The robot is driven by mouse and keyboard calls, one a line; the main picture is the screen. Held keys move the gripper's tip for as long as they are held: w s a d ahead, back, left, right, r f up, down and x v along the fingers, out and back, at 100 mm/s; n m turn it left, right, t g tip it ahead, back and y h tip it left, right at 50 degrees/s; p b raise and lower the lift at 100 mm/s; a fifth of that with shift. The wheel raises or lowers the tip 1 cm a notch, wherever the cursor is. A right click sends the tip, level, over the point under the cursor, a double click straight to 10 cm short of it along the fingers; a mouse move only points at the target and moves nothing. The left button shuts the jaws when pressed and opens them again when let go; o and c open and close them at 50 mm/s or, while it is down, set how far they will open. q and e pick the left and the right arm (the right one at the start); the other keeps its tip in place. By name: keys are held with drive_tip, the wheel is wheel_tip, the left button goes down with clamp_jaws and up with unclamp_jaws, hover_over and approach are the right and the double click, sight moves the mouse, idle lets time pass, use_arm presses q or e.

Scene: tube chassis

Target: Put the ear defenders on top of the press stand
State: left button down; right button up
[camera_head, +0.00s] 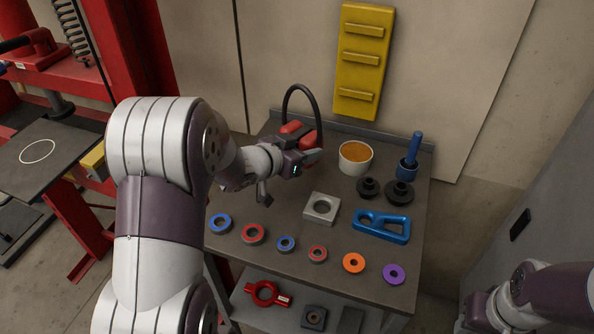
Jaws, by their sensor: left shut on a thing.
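The ear defenders, with red cups (293,130) and a black headband arched above them, are at the back left of the grey bench. My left gripper (308,157) is shut on them at the cups and partly hides them. I cannot tell whether they still touch the bench. The red press stand (77,86) stands at the far left; its dark flat plate (28,168) bears a white ring mark and is bare. Part of my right gripper (483,314) shows at the bottom right; its jaws are not clear.
The bench (270,208) also holds a white tub (356,158) with orange contents, a blue-handled tool (409,160), black knobs, a grey square block (321,209), a blue bracket (382,226) and several coloured rings. A yellow block (93,160) is beside the press plate. My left arm spans between press and bench.

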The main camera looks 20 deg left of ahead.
use_arm(q)
drive_tip(key=a, duration=0.1)
drive_tip(key=a+f, duration=0.2)
drive_tip(key=a, duration=0.1)
drive_tip(key=shift+w+f, duration=0.15)
drive_tip(key=shift+f, duration=0.1)
wheel_tip(320, 180, down, 4)
drive_tip(key=shift+r+b, duration=0.1)
drive_tip(key=shift+b, duration=0.6)
